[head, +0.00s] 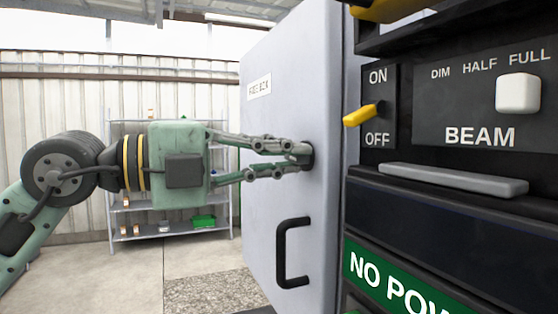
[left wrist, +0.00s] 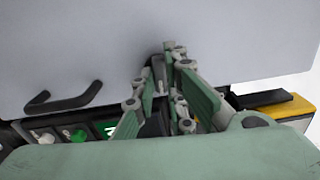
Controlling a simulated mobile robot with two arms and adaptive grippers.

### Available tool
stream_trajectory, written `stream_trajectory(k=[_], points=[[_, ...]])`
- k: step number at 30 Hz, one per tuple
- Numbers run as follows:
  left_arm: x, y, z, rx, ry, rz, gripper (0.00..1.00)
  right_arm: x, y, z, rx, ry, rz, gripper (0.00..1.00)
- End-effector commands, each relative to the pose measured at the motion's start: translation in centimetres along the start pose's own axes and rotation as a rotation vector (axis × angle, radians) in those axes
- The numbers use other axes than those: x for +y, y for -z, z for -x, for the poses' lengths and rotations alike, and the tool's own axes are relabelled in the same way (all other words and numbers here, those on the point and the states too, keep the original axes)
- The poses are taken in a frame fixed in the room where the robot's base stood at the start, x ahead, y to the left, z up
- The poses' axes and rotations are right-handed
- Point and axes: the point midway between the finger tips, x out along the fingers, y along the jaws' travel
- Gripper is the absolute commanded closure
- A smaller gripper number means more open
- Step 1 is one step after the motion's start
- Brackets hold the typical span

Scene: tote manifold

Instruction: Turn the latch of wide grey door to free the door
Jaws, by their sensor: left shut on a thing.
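The wide grey door (head: 270,190) stands in the middle of the head view, with a small label near its top and a black handle (head: 282,255) low on its face. My left gripper (head: 303,152) reaches in from the left and is shut on the small dark latch (head: 309,160) on the door's face. Its fingers hide most of the latch, so its exact angle is hard to tell. In the left wrist view, the gripper (left wrist: 162,80) meets the latch against the door (left wrist: 90,40), and the black handle (left wrist: 62,100) is to the left. My right gripper is not in view.
Right of the door is a black panel with a yellow ON/OFF lever (head: 361,115), a white BEAM knob (head: 518,93), a grey bar (head: 452,179) and a green sign (head: 400,285). A shelf (head: 180,250) stands far behind. Open floor lies left of the door.

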Motion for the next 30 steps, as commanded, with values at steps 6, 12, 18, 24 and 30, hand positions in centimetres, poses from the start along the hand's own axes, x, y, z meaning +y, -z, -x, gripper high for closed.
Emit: stream_trajectory(k=[6, 12, 18, 24, 30], points=[[0.4, 0.0, 0.0, 0.0, 0.0, -0.152, 1.0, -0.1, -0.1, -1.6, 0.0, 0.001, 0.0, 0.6], [0.4, 0.0, 0.0, 0.001, 0.0, -0.339, 1.0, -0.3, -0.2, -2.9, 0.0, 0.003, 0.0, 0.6], [0.3, 0.0, 0.0, 0.0, 0.0, -0.529, 1.0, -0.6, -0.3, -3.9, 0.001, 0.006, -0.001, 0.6], [0.3, 0.1, 0.0, 0.002, -0.001, -0.719, 1.0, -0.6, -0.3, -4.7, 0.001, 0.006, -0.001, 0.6], [0.3, 0.0, 0.0, 0.001, -0.001, -0.908, 1.0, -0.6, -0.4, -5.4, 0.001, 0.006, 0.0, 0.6]])
